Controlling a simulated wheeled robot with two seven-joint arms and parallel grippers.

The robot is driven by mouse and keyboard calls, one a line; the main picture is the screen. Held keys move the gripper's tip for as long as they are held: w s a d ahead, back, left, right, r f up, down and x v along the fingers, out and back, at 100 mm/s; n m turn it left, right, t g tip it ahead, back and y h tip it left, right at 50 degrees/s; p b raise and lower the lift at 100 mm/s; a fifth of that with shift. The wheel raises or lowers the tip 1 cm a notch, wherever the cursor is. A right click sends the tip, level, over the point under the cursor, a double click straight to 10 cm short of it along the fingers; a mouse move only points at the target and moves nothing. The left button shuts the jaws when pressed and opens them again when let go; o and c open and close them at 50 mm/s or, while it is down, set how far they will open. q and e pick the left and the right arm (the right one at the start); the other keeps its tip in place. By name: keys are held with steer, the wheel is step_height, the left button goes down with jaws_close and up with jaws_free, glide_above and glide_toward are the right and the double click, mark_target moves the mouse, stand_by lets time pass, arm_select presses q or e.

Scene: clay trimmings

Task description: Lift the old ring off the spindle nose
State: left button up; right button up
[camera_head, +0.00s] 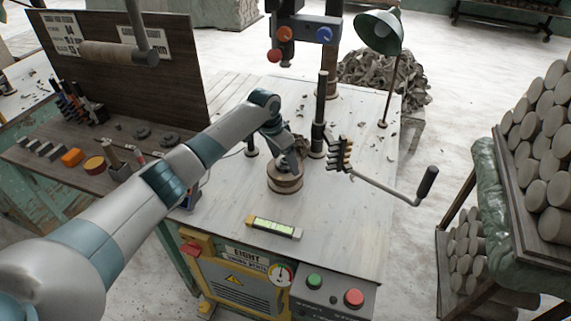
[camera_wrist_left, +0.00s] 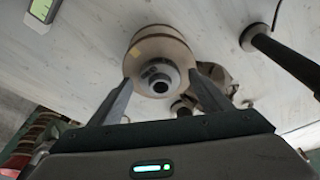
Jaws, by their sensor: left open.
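The spindle nose shows in the head view as a squat tan-brown round body (camera_head: 284,183) on the pale bench top, partly hidden by my left gripper. In the left wrist view I look at its end: a tan round body (camera_wrist_left: 160,48) with a small yellow mark, and a grey ring (camera_wrist_left: 158,74) around a dark centre. My left gripper (camera_head: 288,163) is open just over it. In the wrist view its two fingers (camera_wrist_left: 163,85) stand either side of the grey ring, seemingly apart from it. I cannot tell whether they touch the tan body. My right gripper is not in view.
A green-and-yellow level (camera_head: 273,227) lies in front of the spindle. A crank with a dark handle (camera_head: 427,182), a dark upright post (camera_head: 319,115) and a green lamp (camera_head: 380,32) stand to the right and behind. The bench's right front area is clear.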

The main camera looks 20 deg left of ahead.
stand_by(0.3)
arm_select(q)
steer(key=c, duration=1.5)
steer(key=shift+o, duration=0.2)
steer(key=shift+r, duration=0.15)
